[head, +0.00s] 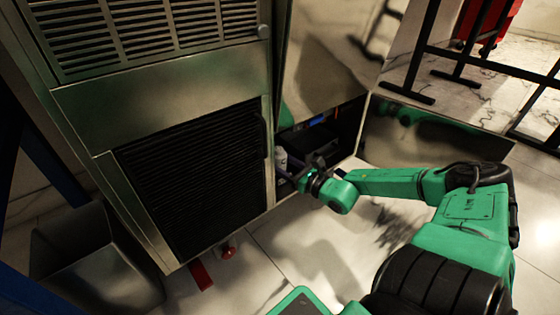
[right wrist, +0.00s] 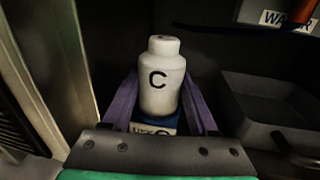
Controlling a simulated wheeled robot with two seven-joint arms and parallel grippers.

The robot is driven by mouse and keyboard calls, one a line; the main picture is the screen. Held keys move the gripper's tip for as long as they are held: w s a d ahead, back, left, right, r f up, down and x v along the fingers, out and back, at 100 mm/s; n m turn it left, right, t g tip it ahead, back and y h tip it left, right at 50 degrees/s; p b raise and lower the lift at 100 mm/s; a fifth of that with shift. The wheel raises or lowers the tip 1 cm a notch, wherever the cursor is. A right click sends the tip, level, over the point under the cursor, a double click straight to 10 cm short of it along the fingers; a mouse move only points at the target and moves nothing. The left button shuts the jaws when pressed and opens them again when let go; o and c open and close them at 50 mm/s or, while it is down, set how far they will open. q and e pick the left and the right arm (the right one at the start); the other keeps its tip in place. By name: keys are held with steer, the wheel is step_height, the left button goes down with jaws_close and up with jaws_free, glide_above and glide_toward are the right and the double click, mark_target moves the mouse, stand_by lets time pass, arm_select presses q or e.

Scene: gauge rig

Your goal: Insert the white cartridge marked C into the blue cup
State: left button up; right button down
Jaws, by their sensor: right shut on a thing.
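The white cartridge marked C (right wrist: 158,82) stands upright in the right wrist view, its black letter facing the camera. The purple fingers of my right gripper (right wrist: 160,95) are on either side of it, shut on it. A blue part with a white label (right wrist: 153,128), which looks like the blue cup, shows just below the cartridge, partly hidden by the gripper. I cannot tell how far the cartridge sits in it. In the head view my right gripper (head: 297,170) reaches into the dark cabinet opening, with the pale cartridge (head: 281,160) at its tips. My left gripper is not in view.
A dark grey open tray (right wrist: 270,108) lies to the right inside the cabinet, below a label reading WATER (right wrist: 288,20). A metal wall (right wrist: 48,75) is close on the left. In the head view, an open metal door (head: 425,140) stands right of the opening.

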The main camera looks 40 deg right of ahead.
step_height(320, 180, up, 2)
steer(key=shift+p, duration=0.75)
steer(key=shift+r+p, duration=0.35)
steer(key=shift+p, duration=0.05)
stand_by(0.5)
steer(key=shift+f+b, duration=1)
steer(key=shift+f, duration=0.1)
steer(key=shift+f+b, duration=0.3)
steer(key=shift+b, duration=0.05)
